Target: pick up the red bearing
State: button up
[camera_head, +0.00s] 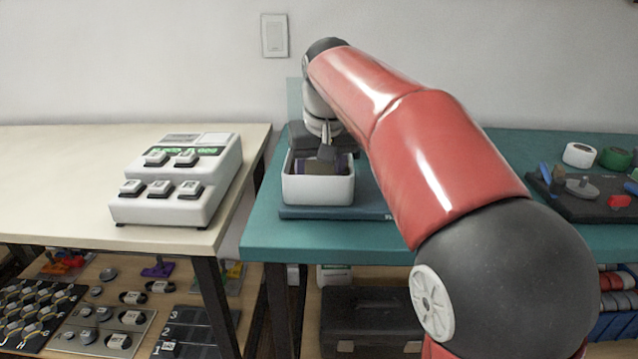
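No red bearing can be made out for certain. A small red piece (619,201) lies on the dark tray at the far right, and its kind is too small to tell. My gripper (324,158) points down into a white open bin (318,190) on the teal table. Dark items (312,167) lie in the bin around its fingertips. The fingers are small and partly hidden by the bin and my wrist, so I cannot tell whether they are open or hold anything.
The bin stands on a blue base on the teal table (262,232). A white stepped device (178,178) stands on the pale table at left. The dark tray (565,208) at right holds several parts, with tape rolls (579,154) behind. Shelves below hold small parts and a black case (370,318).

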jog(key=c, duration=1.1)
jog(key=shift+r, duration=0.1)
jog(key=shift+c, duration=0.2)
